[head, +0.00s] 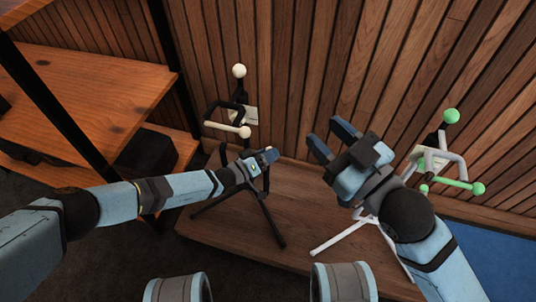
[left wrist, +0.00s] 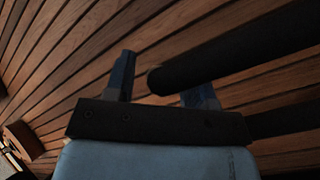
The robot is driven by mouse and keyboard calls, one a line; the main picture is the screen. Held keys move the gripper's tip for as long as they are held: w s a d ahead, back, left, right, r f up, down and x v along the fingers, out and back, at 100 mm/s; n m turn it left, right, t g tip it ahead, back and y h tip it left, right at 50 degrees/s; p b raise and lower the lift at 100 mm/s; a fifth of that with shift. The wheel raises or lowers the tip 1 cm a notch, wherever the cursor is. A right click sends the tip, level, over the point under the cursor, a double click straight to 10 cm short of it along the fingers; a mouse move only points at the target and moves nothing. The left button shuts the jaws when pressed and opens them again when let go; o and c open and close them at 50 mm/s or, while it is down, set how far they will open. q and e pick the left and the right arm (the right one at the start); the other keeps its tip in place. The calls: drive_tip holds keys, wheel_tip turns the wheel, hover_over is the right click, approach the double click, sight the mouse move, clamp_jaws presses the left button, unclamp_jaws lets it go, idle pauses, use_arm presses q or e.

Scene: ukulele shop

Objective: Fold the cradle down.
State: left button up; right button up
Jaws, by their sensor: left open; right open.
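A black stand (head: 268,213) with cream tips stands on the wooden platform, left of centre. Its upper part has a cream ball (head: 239,71), a dark bent cradle arm (head: 213,112) and a cream padded bar (head: 225,129). My left gripper (head: 268,155) is open, just below and right of this bar, overlapping the stand's post in the head view. In the left wrist view, a thick dark rod (left wrist: 230,50) crosses the open left gripper (left wrist: 160,85), its end between the fingers; contact cannot be told. My right gripper (head: 331,140) is open and empty, right of the black stand.
A white stand (head: 345,234) with green tips (head: 451,116) stands to the right, partly hidden by my right arm. A wooden shelf (head: 90,90) with a black frame is at left. A slatted wood wall (head: 320,70) closes off the back. The platform (head: 230,240) between the stands is bare.

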use_arm(q)
clamp_jaws()
drive_tip(key=shift+s+a+h, duration=0.2)
drive_tip(key=shift+s+h, duration=0.1)
drive_tip(key=shift+s, duration=0.5)
drive_tip(key=s+a+f+m+h, duration=0.2)
drive_tip(key=s+a+m+h, duration=0.2)
drive_tip(key=s, duration=0.6)
drive_tip(key=shift+s+m+t+h, duration=0.25)
drive_tip(key=shift+m+t+h, duration=0.15)
drive_tip(key=shift+m+h, duration=0.4)
drive_tip(key=shift+f, duration=0.1)
unclamp_jaws()
drive_tip(key=shift+a, duration=0.1)
drive_tip(key=shift+w, duration=0.1)
